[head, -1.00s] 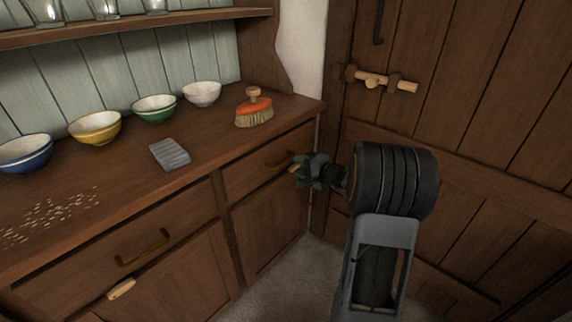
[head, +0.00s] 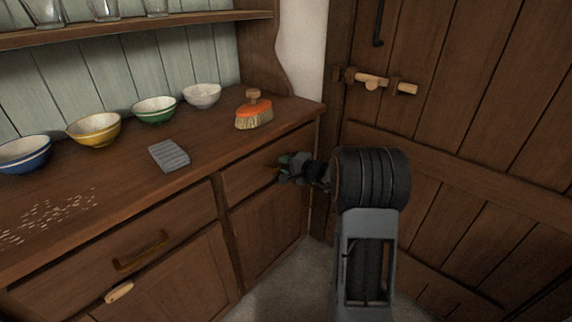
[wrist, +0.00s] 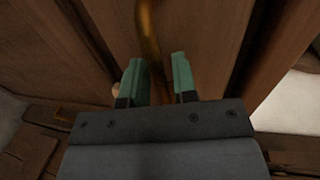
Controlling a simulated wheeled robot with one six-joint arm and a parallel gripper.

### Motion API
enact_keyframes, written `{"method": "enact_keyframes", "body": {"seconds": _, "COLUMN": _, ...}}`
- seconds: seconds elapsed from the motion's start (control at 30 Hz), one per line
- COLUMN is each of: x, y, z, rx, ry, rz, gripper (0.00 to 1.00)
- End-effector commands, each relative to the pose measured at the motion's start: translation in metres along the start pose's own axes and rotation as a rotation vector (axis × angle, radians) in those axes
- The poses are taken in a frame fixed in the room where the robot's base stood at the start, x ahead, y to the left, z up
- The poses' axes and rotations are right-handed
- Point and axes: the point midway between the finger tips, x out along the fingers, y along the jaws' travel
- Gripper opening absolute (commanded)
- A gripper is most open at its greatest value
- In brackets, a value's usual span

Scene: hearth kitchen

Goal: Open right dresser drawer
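The right dresser drawer (head: 243,179) is under the counter at the dresser's right end, and its front looks flush with the dresser. My gripper (head: 282,164) is at this drawer's front, and its body hides most of the handle in the head view. In the wrist view the brass handle (wrist: 149,38) runs down between the two green fingertips of my gripper (wrist: 158,75). The fingers are apart, one on each side of the handle. I cannot make out firm contact with either finger.
The left drawer (head: 165,232) is shut. The counter holds several bowls, a grey ridged block (head: 169,156) and an orange brush (head: 254,112). A wooden door (head: 455,120) stands close on the right. Some bare floor (head: 290,285) shows before the dresser.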

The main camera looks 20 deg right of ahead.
Motion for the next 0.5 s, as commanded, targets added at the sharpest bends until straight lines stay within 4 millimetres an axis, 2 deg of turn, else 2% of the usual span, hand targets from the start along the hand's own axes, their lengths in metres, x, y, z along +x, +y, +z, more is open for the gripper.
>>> {"method": "enact_keyframes", "body": {"seconds": 0.03, "x": -0.0001, "y": 0.0, "z": 0.0, "rx": 0.0, "ry": 0.0, "rz": 0.0, "gripper": 0.21}}
{"method": "enact_keyframes", "body": {"seconds": 0.27, "x": -0.0002, "y": 0.0, "z": 0.0, "rx": 0.0, "ry": 0.0, "rz": 0.0, "gripper": 0.0}}
{"method": "enact_keyframes", "body": {"seconds": 0.5, "x": -0.0003, "y": 0.0001, "z": 0.0, "rx": 0.0, "ry": 0.0, "rz": 0.0, "gripper": 0.0}}
